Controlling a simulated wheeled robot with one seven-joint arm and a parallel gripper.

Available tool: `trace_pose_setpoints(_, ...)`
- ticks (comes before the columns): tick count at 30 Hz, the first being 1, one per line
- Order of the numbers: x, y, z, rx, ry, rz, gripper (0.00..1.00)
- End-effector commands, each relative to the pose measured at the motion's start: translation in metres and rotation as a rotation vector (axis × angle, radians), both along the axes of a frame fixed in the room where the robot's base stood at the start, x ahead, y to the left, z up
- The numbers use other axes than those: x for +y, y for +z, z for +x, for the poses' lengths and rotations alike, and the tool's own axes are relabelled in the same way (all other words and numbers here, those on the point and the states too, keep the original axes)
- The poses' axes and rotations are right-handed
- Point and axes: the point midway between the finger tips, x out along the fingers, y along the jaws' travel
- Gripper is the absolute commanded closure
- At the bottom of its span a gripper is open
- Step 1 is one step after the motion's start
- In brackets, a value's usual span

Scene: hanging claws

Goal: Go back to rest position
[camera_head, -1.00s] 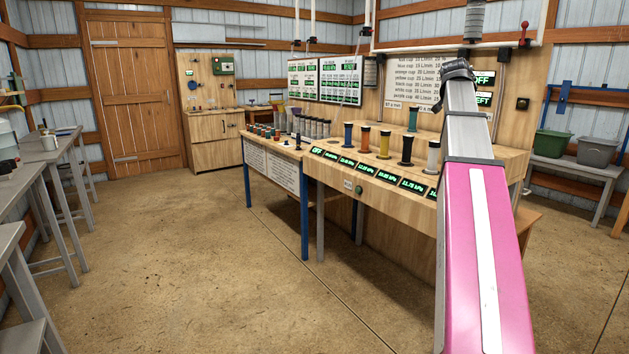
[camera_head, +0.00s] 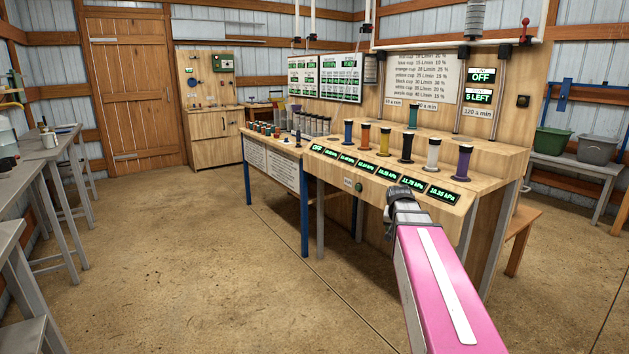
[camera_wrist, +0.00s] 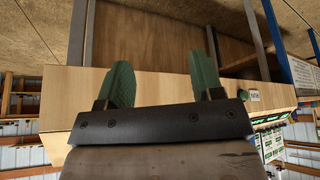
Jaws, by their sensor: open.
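My pink and silver arm (camera_head: 440,280) reaches up from the lower right in the head view. Its dark wrist end (camera_head: 405,204) is in front of the bench's sloped display panel. In the wrist view my gripper (camera_wrist: 162,85) has two green fingers spread wide apart, with nothing between them. Behind the fingers is the wooden front of the bench (camera_wrist: 160,95); the wrist picture appears upside down. The fingers themselves are hidden in the head view.
The wooden bench (camera_head: 340,170) carries several coloured cups, including a purple one (camera_head: 463,162) and a white one (camera_head: 433,153). A lower table (camera_head: 270,158) stands to its left. A small wooden bench (camera_head: 522,225) is at right. Open floor (camera_head: 200,260) lies to the left and front.

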Motion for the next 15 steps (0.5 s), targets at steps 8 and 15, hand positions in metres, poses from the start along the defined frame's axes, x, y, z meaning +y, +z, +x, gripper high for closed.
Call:
trace_pose_setpoints(8,0.054,-0.1,-0.078,0.204,0.157,0.039,0.39)
trace_pose_setpoints(15,0.091,-0.164,-0.147,0.361,0.286,0.077,0.39)
